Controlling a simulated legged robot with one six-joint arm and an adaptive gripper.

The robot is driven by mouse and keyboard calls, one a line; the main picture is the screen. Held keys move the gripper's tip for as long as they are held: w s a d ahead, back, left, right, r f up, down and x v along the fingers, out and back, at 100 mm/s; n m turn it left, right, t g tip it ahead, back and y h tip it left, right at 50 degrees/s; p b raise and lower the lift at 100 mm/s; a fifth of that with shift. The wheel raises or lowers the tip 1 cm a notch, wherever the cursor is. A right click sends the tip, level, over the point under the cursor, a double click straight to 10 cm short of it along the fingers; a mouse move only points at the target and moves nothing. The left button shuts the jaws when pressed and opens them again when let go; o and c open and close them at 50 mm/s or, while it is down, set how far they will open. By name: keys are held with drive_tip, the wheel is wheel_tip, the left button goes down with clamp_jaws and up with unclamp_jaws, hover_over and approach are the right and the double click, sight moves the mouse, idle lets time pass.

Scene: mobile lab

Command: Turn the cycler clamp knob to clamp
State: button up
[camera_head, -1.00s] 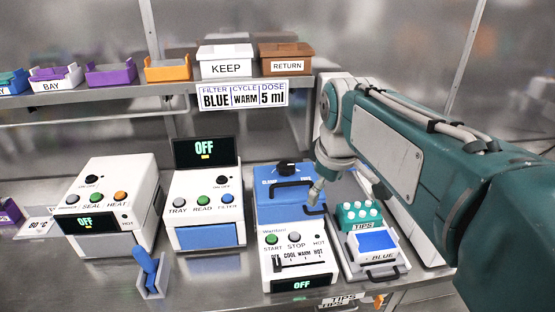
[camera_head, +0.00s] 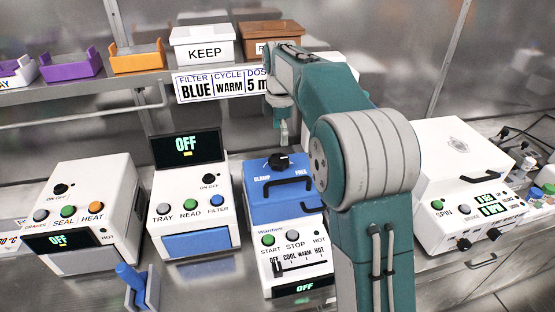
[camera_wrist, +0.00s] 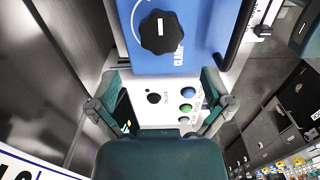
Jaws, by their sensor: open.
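The cycler (camera_head: 290,225) is a white machine with a blue lid (camera_head: 268,205) and a black handle. Its black clamp knob (camera_head: 278,160) sits on the back of the lid, between the CLAMP and FREE labels. In the wrist view the knob (camera_wrist: 150,42) is large near the top, with a white mark and the word CLAMP (camera_wrist: 179,53) beside it. In the head view my gripper (camera_head: 283,132) is above the knob, pointing down. In the wrist view its fingers (camera_wrist: 160,88) are spread apart, empty, with the knob beyond them. It appears not to touch the knob.
A reader (camera_head: 192,210) and a sealer (camera_head: 95,205) stand left of the cycler. A white spinner (camera_head: 465,170) is at the right. A shelf with a KEEP box (camera_head: 205,52) and coloured bins is behind. My arm hides the bench right of the cycler.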

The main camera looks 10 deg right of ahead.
sight(278, 158)
drive_tip(key=f, duration=0.8)
drive_tip(key=shift+a+f, duration=0.2)
drive_tip(key=shift+a, duration=0.15)
drive_tip(key=shift+d+f, duration=0.2)
drive_tip(key=shift+f, duration=0.1)
drive_tip(key=c, duration=1)
